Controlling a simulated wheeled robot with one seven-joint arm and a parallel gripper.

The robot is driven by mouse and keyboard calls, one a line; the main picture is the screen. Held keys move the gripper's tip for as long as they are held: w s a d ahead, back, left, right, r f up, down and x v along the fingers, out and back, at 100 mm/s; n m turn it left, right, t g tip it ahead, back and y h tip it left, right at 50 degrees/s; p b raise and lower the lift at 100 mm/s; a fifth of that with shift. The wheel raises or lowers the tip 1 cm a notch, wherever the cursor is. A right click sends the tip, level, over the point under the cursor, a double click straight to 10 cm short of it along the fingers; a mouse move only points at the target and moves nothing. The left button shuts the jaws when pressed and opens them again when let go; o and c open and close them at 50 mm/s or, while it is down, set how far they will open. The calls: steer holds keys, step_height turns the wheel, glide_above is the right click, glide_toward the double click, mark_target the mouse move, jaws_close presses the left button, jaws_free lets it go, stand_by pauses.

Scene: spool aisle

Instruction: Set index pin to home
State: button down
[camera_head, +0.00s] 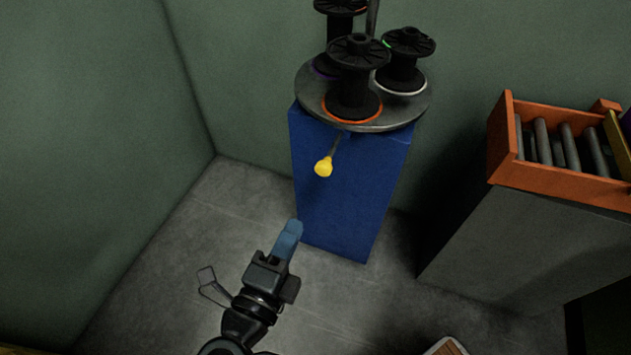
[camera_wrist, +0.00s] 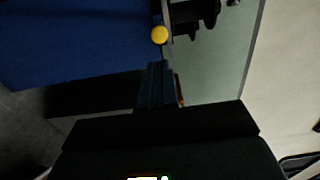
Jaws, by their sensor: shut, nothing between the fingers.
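The index pin shows as a yellow knob (camera_head: 323,167) on a thin grey rod, sticking out from under the round turntable (camera_head: 407,110) on top of a blue pedestal (camera_head: 345,205). In the wrist view the yellow knob (camera_wrist: 160,35) is just beyond my fingertips, with a gap between. My gripper (camera_head: 293,228) is shut and empty, in front of the pedestal and lower in the picture than the knob. Its blue fingers also show in the wrist view (camera_wrist: 158,70). Where the rod enters the pedestal or turntable is hard to make out.
Several black spools (camera_head: 354,85) stand on the turntable, one with an orange ring at its base. At right, an orange crate (camera_head: 560,185) with grey rollers sits on a grey block (camera_head: 510,240). Green walls close in left and behind. The floor left of the pedestal is clear.

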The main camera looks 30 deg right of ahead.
mark_target(322, 172)
steer(key=x, duration=1.1)
steer(key=shift+w+d, duration=0.15)
steer(key=shift+d, duration=0.1)
steer(key=shift+p+x, duration=0.35)
steer(key=shift+x, duration=1.75)
